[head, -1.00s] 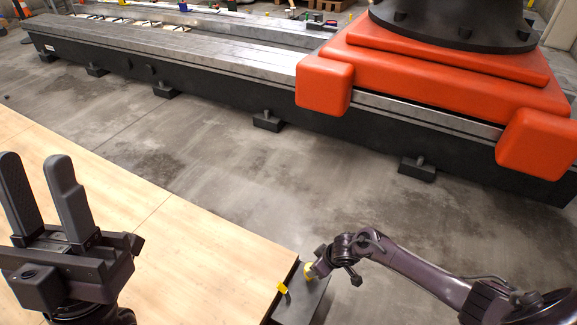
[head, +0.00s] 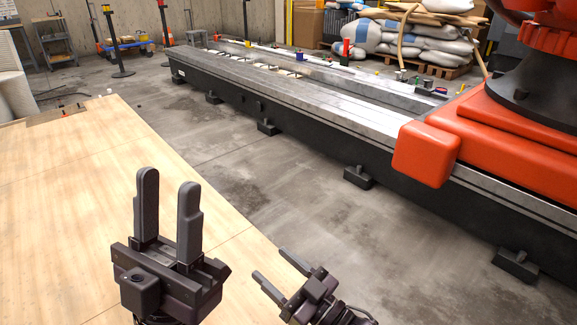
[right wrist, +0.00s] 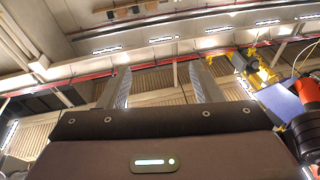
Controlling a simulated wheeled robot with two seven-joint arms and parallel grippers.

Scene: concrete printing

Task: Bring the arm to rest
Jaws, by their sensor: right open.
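My left gripper (head: 169,182) stands over the wooden table top in the head view, fingers up and apart, with nothing between them. My right gripper (head: 271,262) is lower and to the right of it, by the table's right edge. Its two fingers are apart and empty, pointing up and left in the picture. In the right wrist view, the right fingers (right wrist: 160,72) point up towards the ceiling, with a clear gap between them. Neither gripper visibly touches anything.
A pale wooden table (head: 75,190) fills the lower left, mostly bare. Beyond the concrete floor (head: 230,170) runs a long dark rail (head: 320,135) with an orange carriage (head: 425,153). Stacked bags (head: 425,45) and a blue cart (head: 128,42) stand at the back.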

